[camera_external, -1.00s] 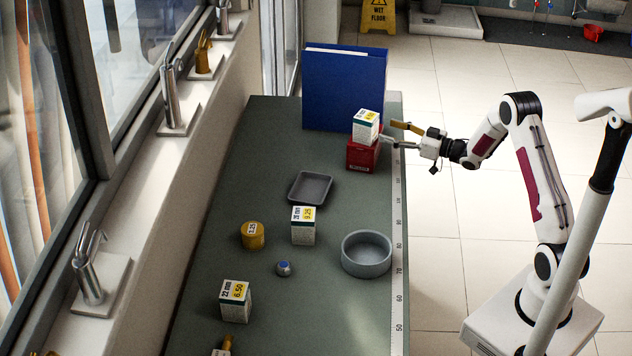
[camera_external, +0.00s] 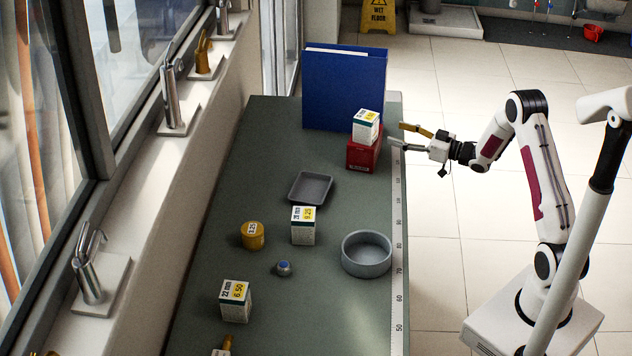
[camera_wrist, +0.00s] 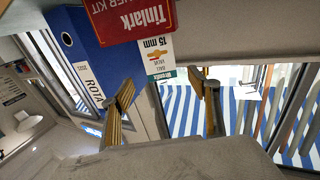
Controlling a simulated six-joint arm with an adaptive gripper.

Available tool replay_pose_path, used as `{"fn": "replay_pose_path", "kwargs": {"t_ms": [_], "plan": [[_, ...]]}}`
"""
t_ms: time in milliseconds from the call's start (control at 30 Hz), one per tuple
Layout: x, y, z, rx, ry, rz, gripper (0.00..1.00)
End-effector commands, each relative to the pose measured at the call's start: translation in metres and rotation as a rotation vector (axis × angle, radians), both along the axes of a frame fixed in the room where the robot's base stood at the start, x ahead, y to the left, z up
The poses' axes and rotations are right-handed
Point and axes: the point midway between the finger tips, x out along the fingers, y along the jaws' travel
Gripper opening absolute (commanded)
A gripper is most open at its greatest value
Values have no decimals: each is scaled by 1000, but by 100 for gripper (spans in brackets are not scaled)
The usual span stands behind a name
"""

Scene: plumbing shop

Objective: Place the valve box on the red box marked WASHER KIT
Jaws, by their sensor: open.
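The white valve box (camera_external: 366,126), with a yellow and green label, sits upright on top of the red box (camera_external: 362,155) near the blue binder. In the wrist view the red box (camera_wrist: 130,18) reads "Tinlark" and part of "KIT". The valve box (camera_wrist: 158,58) there reads "15 mm" and "BALL VALVE" and rests against the red box's top face in that tipped picture. My gripper (camera_external: 398,135) is open and empty, to the right of both boxes and apart from them. In the wrist view its two fingers (camera_wrist: 162,88) stand spread, with the valve box beyond them.
A blue binder (camera_external: 345,90) stands behind the boxes. Open floor lies right of the bench.

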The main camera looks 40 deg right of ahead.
Motion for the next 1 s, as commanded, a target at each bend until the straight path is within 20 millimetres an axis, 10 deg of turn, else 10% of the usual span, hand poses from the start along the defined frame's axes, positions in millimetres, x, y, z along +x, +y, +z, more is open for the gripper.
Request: {"fn": "replay_pose_path", "kwargs": {"t_ms": [367,1000], "plan": [[3,1,14,-40,23,-36,61],[-24,-1,96,-230,214,-293,61]]}}
